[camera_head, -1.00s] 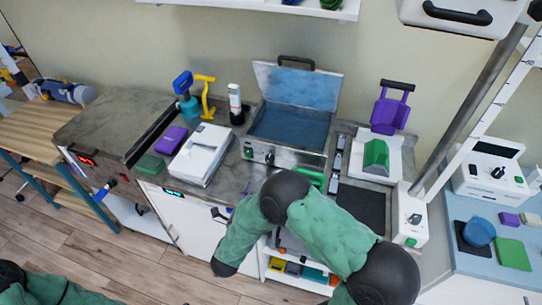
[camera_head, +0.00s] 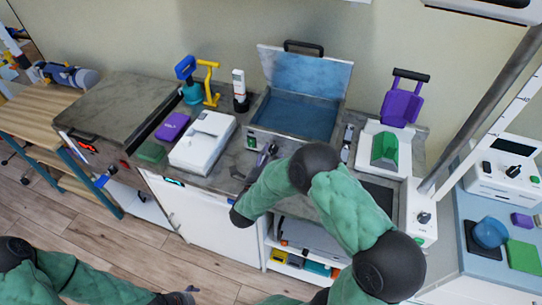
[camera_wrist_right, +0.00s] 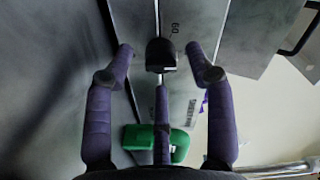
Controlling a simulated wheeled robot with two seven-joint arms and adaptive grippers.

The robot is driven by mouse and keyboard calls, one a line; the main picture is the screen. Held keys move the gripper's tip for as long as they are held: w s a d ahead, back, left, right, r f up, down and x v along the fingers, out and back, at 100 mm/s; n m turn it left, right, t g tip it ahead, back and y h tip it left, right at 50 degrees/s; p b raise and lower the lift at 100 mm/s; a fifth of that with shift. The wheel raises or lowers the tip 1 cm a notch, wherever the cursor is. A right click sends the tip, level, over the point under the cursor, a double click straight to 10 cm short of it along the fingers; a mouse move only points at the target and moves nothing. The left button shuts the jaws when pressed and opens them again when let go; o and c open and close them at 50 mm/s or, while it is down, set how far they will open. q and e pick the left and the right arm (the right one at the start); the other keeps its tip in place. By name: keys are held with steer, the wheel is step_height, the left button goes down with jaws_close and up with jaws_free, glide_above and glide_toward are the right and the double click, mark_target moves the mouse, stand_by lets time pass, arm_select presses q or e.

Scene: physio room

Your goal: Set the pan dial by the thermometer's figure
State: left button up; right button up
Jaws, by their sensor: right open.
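The pan (camera_head: 290,118) is an open metal basin with a blue inside, its blue lid (camera_head: 305,72) raised at the back. In the right wrist view its dark dial (camera_wrist_right: 160,52) shows with the figure 60 beside it. My right gripper (camera_wrist_right: 160,66) is open, its purple fingers spread around the dial; contact cannot be told. In the head view the right gripper (camera_head: 265,160) is at the pan's front, partly hidden by my arm. A white upright stick, likely the thermometer (camera_head: 239,84), stands in a black holder left of the pan; its figure is unreadable. My left gripper (camera_head: 186,295) is low in view.
A white box-shaped device (camera_head: 203,140) and a purple block (camera_head: 172,126) sit left of the pan. A purple holder (camera_head: 399,108) and a green block (camera_head: 385,148) stand to its right. In the wrist view a green thing (camera_wrist_right: 178,145) lies near the fingers.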

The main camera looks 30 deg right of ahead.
steer(key=shift+w+d, duration=0.45)
steer(key=shift+d, duration=0.15)
jaws_close()
